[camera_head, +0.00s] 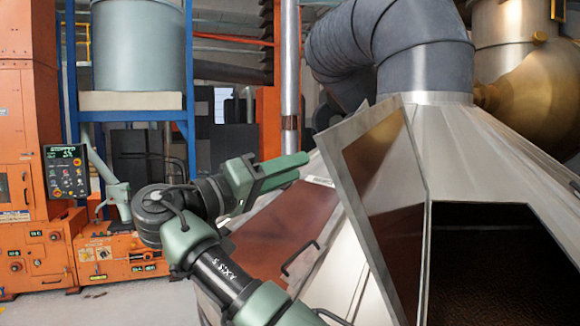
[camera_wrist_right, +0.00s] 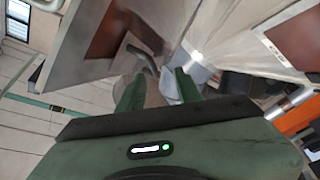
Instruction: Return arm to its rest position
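My right arm (camera_head: 205,245) comes up from the bottom middle of the head view, bent at the elbow. Its green right gripper (camera_head: 288,170) points right, in front of the sloped metal hood and left of the raised hatch door. In the wrist view the two green fingers of this gripper (camera_wrist_right: 158,92) stand apart with nothing held between them. A grey bar handle (camera_wrist_right: 143,58) shows beyond the fingertips; its distance is hard to judge. My left gripper is in no view.
The metal hood (camera_head: 460,140) fills the right side, with its hatch door (camera_head: 385,170) open beside a dark opening (camera_head: 495,260). A handle (camera_head: 300,258) sticks out below the gripper. An orange machine (camera_head: 30,150) with a control panel (camera_head: 66,170) stands left.

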